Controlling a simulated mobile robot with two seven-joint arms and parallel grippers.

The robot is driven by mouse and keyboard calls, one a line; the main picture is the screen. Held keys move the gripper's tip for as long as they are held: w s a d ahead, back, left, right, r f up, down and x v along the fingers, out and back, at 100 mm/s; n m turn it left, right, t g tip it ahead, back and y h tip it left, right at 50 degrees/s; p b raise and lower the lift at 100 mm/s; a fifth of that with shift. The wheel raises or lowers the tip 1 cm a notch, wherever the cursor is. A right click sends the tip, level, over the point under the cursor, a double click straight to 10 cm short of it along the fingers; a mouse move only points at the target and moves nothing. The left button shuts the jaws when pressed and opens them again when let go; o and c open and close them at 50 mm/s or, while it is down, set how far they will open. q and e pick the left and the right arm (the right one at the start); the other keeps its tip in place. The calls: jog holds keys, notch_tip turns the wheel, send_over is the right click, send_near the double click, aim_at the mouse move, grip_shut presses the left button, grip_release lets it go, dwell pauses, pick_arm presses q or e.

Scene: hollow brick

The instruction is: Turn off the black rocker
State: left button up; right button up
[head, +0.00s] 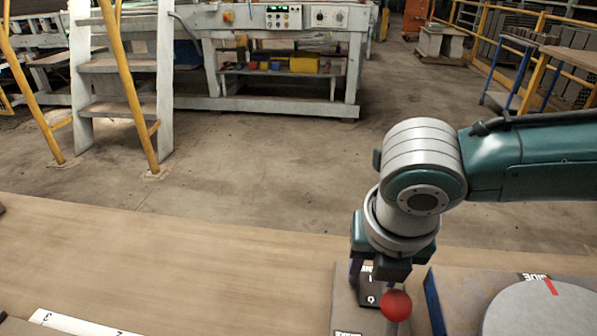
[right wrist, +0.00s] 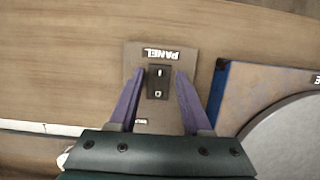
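The black rocker (right wrist: 158,82) sits on a grey-brown panel plate (right wrist: 150,52) labelled PANEL, with white marks on its face. In the head view the rocker (head: 369,291) shows partly below my right gripper (head: 375,278), and the plate (head: 345,300) lies on the table. My right gripper points down over the plate. In the right wrist view its two purple fingers (right wrist: 160,76) are apart, one on each side of the rocker, with nothing held between them. Whether they touch the plate I cannot tell. My left gripper is not in view.
A red round knob (head: 396,305) stands close beside the rocker. Right of the plate is a blue-edged board (head: 434,300) with a grey disc (head: 540,312). A white marked strip (head: 75,323) lies front left. The wooden table (head: 200,260) is clear in the middle.

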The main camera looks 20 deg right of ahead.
aim_at(371, 302)
jog(key=shift+o, duration=1.2)
jog(key=shift+r, duration=0.15)
jog(key=p+v, duration=0.2)
jog(key=v, duration=0.7)
jog(key=shift+r+p, duration=0.35)
jog(key=shift+p, duration=0.05)
jog(key=shift+s+a+r, duration=0.1)
